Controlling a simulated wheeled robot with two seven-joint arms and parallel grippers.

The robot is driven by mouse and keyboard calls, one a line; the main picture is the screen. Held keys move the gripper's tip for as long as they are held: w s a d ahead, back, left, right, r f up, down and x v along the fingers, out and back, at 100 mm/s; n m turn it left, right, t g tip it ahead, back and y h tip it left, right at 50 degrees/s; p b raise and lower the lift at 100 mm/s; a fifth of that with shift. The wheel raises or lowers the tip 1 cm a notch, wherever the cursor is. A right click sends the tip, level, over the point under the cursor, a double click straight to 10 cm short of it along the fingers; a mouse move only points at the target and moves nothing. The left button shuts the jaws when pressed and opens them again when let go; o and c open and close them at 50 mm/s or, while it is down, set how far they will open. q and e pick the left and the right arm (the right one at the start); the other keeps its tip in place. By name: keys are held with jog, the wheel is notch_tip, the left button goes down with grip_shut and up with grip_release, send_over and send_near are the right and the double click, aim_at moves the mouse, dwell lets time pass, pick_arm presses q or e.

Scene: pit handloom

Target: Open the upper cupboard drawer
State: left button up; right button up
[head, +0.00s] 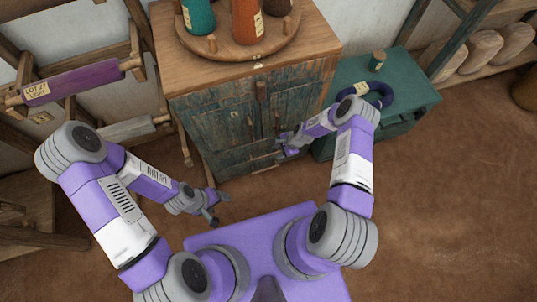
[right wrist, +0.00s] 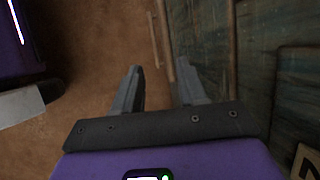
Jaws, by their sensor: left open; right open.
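The wooden cupboard (head: 232,120) stands at the upper middle of the head view, with weathered teal doors and horizontal fronts low down. Its teal front (right wrist: 255,45) fills the right side of the right wrist view. My right gripper (head: 284,150) is at the lower right of this front, open and empty. In the right wrist view a thin wooden bar (right wrist: 161,40), perhaps a drawer handle, shows beyond and between the open fingers; I cannot tell whether they touch it. The right arm partly hides the lower fronts. My left gripper (head: 213,204) is open and empty, away from the cupboard.
A round wooden tray (head: 240,52) with coloured cones lies on the cupboard top. Loom timbers (head: 45,240) stand at the left. The brown floor (head: 450,210) is clear at the right.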

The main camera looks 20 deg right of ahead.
aim_at(267, 155)
jog(key=a+f, duration=0.1)
jog(key=w+a+f+b, duration=0.1)
jog(key=a+f+b, duration=0.1)
jog(key=a, duration=0.1)
jog(key=shift+w+f, duration=0.3)
jog(key=shift+f, duration=0.05)
jog(key=shift+w+a+f, duration=0.1)
jog(key=shift+a+f, duration=0.2)
jog(key=shift+f, duration=0.15)
jog(key=shift+c, duration=0.3)
grip_shut()
